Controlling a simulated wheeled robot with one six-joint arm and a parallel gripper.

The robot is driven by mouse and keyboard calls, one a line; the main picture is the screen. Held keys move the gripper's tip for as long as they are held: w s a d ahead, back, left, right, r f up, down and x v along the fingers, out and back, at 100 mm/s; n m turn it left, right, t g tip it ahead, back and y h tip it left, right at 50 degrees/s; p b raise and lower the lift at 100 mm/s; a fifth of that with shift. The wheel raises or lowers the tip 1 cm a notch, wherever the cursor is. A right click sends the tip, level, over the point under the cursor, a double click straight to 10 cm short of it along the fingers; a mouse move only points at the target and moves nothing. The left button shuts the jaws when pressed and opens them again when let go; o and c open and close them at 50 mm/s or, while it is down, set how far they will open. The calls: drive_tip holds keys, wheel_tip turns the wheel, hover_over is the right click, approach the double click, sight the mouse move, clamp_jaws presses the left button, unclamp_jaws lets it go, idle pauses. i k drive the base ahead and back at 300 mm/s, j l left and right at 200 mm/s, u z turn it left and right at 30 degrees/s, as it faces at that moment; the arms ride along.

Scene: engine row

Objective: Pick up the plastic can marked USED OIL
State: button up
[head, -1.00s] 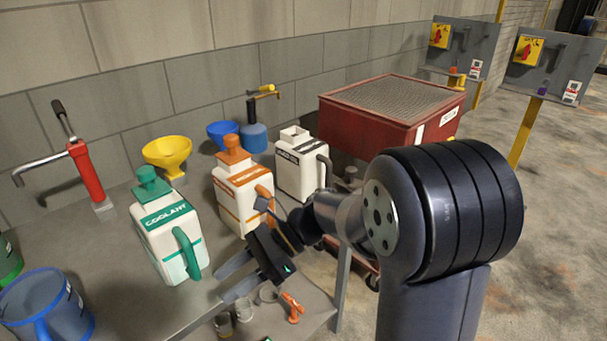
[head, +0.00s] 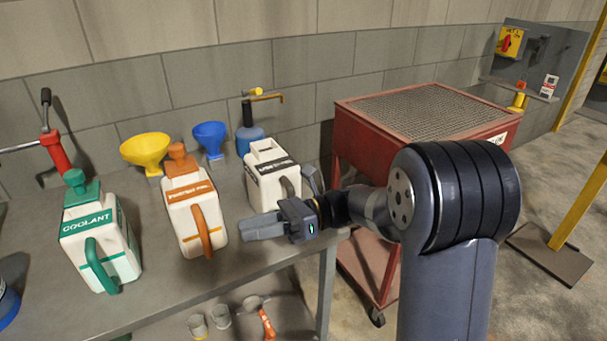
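The white plastic can with a black label and dark grey handle (head: 270,180) stands upright on the bench at the right of the row of cans. Its label is too blurred to read surely; the other labels are green and orange. My gripper (head: 246,228) is in front of this can, pointing left, and hides part of its lower front. The orange-capped can (head: 194,212) stands just left of the fingertips. The green-capped COOLANT can (head: 98,240) stands further left.
Yellow (head: 146,150) and blue (head: 209,138) funnels and a blue pump bottle (head: 250,141) stand behind the cans by the wall. A red wheeled parts washer (head: 360,145) stands right of the bench (head: 165,295). A lower shelf holds small cups (head: 221,316).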

sight(272, 175)
drive_tip(key=i+l+u, duration=0.1)
drive_tip(key=l, duration=0.25)
drive_tip(key=i+l, duration=0.3)
drive_tip(key=i+l+u, duration=0.15)
drive_tip(key=l, duration=0.35)
drive_tip(key=i+u, duration=0.1)
drive_tip(key=i, duration=0.6)
